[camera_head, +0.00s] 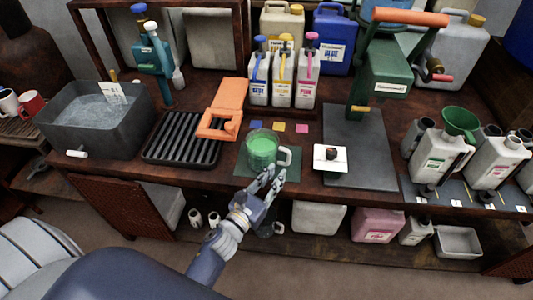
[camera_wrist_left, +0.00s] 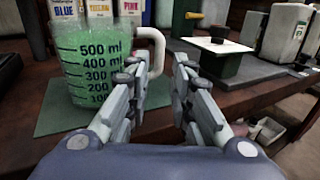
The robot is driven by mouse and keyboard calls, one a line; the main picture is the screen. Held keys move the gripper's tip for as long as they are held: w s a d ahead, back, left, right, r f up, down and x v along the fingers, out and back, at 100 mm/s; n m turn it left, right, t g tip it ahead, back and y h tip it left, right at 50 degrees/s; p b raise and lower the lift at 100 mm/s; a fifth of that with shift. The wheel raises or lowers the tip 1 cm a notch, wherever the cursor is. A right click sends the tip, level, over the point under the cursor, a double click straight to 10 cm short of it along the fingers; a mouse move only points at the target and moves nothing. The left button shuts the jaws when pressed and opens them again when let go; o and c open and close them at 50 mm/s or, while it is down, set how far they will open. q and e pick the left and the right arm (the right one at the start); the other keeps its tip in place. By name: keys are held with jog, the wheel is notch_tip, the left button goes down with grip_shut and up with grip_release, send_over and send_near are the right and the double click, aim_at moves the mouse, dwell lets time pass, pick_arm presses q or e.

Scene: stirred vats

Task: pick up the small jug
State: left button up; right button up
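The small jug (camera_head: 262,148) is a clear measuring jug with green liquid, upright on a dark green mat (camera_head: 242,168) near the bench's front edge. Its handle points right. In the left wrist view the jug (camera_wrist_left: 92,62) shows ml marks, and its white handle (camera_wrist_left: 157,50) stands just beyond my fingers. My left gripper (camera_head: 274,177) is in front of the jug, its fingers apart with nothing between them. In the left wrist view the gripper (camera_wrist_left: 158,80) shows a clear gap between the fingertips; I cannot tell whether one touches the jug. My right gripper is out of view.
A black grate (camera_head: 182,150) and an orange clamp-like piece (camera_head: 223,112) lie left of the jug. A white tile with a dark knob (camera_head: 331,158) lies right. Blue, yellow and pink bottles (camera_head: 282,88) stand behind. A grey vat (camera_head: 98,122) stands far left.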

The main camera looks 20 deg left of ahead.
aim_at(288, 159)
pick_arm(q)
jog(key=w, duration=0.3)
jog(key=w+d, duration=0.1)
jog(key=w, duration=0.4)
jog(key=shift+w+d+p, duration=0.25)
jog(key=shift+w+p, duration=0.05)
jog(key=shift+p, duration=0.1)
grip_shut()
jog(key=shift+r, duration=0.1)
